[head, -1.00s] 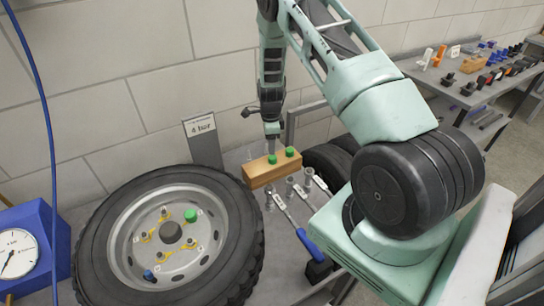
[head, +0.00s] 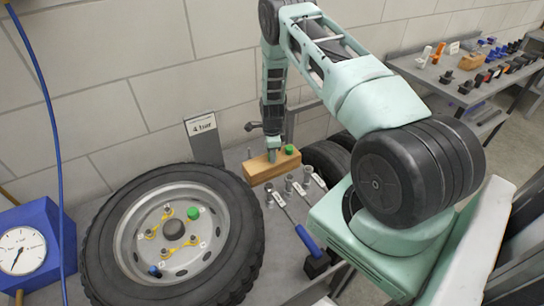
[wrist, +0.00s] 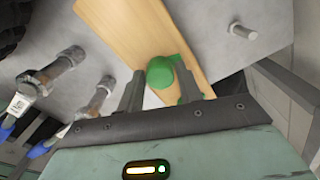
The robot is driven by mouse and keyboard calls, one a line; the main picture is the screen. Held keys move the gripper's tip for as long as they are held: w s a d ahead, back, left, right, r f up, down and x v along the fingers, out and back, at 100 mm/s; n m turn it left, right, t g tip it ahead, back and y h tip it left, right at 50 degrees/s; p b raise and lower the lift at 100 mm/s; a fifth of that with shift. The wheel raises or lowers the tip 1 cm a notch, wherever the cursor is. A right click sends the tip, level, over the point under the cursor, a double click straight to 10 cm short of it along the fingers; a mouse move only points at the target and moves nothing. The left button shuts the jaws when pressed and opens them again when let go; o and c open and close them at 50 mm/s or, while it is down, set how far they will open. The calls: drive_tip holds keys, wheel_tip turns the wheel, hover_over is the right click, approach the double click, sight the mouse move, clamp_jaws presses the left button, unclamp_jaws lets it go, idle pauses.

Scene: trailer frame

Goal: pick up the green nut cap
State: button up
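A wooden block (head: 265,174) on the bench holds green nut caps. One green cap (head: 290,149) shows on its right end in the head view. My gripper (head: 272,158) points down at the block, left of that cap. In the wrist view a green cap (wrist: 160,73) lies between the fingertips of my gripper (wrist: 158,82). The fingers stand apart, with a gap visible between the left finger and the cap. More green shows beside the right finger, partly hidden by it. Another green cap (head: 193,213) sits on the wheel.
The wheel (head: 100,225) lies at left, with a blue piece (head: 154,271) on its hub. A "4 bar" sign (head: 202,126) stands behind. A blue gauge box (head: 40,215) is at far left.

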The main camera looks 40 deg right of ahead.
drive_tip(key=c, duration=0.5)
drive_tip(key=shift+o, duration=0.2)
drive_tip(key=shift+r, duration=0.1)
